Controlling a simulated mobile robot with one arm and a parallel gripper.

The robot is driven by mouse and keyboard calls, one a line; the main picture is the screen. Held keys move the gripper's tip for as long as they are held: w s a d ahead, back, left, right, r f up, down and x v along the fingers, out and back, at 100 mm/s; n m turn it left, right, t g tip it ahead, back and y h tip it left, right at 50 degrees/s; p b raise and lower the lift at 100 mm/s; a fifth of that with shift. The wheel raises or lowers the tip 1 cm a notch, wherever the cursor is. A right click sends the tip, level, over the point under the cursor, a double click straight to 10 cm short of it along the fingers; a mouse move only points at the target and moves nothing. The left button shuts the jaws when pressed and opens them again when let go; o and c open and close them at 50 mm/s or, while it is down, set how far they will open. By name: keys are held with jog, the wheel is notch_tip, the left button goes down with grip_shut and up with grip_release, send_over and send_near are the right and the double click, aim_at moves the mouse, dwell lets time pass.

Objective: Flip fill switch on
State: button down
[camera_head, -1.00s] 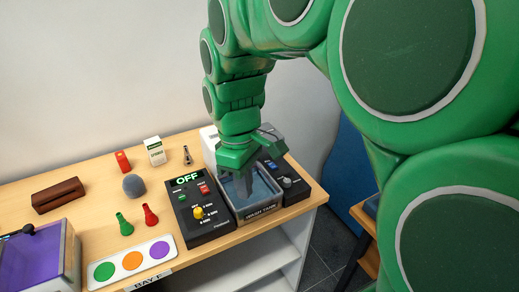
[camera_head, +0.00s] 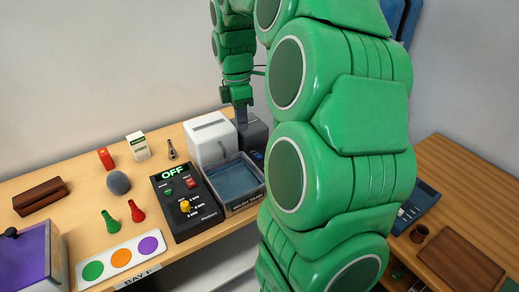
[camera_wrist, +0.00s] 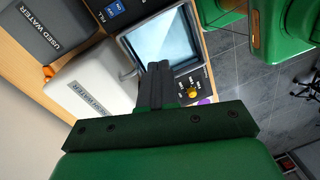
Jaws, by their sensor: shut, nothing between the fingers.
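The fill switch (camera_wrist: 113,9) is a blue rocker on a dark panel at the top edge of the wrist view, beside a partly cut-off label. In the head view a small blue patch of that panel (camera_head: 258,156) shows right of the tank, largely hidden by my arm. My gripper (camera_head: 241,122) points down near the dark box behind the tank, apart from the switch. Its fingers (camera_wrist: 160,68) are together and empty. In the wrist view they overlap the near edge of the wash tank (camera_wrist: 185,38).
A white clean-water container (camera_head: 210,140) stands behind the tank, beside a dark used-water box (camera_head: 254,133). A black control box (camera_head: 187,205) with a yellow knob reads OFF. Several small items stand on the left of the bench. Another wooden table (camera_head: 450,215) is at right.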

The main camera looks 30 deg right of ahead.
aim_at(260, 156)
jog(key=w+d+f+n, duration=0.2)
jog(key=w+d, duration=0.2)
jog(key=d, duration=0.3)
jog(key=shift+w+d+n, duration=0.35)
jog(key=shift+w+n, duration=0.05)
jog(key=f, duration=0.4)
jog(key=s+f, duration=0.1)
jog(key=f, duration=0.8)
jog(key=shift+s+f, duration=0.35)
jog(key=shift+f, duration=0.1)
jog(key=shift+s+f, duration=0.1)
jog(key=shift+f, duration=0.05)
